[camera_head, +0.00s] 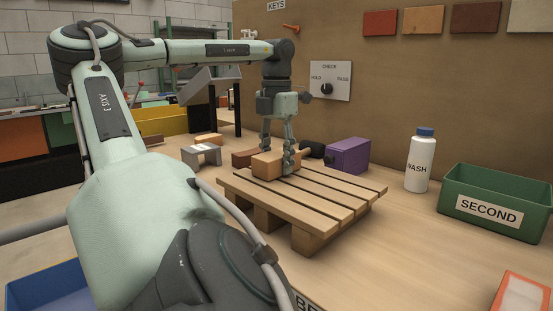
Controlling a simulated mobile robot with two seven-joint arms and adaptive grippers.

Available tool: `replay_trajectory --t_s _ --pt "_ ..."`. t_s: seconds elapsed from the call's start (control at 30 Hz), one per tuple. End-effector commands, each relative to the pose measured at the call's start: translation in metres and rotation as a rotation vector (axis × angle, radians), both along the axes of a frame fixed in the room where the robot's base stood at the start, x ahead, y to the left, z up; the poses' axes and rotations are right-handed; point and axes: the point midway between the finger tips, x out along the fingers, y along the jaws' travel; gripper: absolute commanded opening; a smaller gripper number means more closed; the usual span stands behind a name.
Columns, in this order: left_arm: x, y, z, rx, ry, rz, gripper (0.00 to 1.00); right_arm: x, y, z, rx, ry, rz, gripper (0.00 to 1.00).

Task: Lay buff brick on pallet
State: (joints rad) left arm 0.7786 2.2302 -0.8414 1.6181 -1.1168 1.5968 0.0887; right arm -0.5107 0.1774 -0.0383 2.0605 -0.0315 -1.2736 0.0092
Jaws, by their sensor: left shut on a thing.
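The buff brick (266,166) is at the back left part of the wooden pallet (318,197). My left gripper (279,163) points down and is shut on the buff brick, with a finger visible on its right side. The brick looks level and low over the slats; I cannot tell whether it touches them. A darker brown brick (243,158) lies just behind and to the left of it. My right gripper does not show.
A purple box (348,155) stands behind the pallet. A white wash bottle (420,160) and a green bin marked SECOND (493,200) stand to the right. A grey bracket-like block (201,155) is left of the pallet.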

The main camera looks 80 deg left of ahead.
Motion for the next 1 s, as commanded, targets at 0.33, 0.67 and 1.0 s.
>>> replay_trajectory --t_s 0.33,0.67,1.0 --pt "0.000 0.000 -0.002 0.001 -0.002 0.001 0.00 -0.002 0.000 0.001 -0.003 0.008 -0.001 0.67" --pt "0.000 0.000 -0.002 0.000 0.000 0.000 0.68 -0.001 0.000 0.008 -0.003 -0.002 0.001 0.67" --pt "0.000 0.001 0.007 0.001 0.000 0.002 0.68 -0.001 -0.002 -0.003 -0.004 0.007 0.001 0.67"
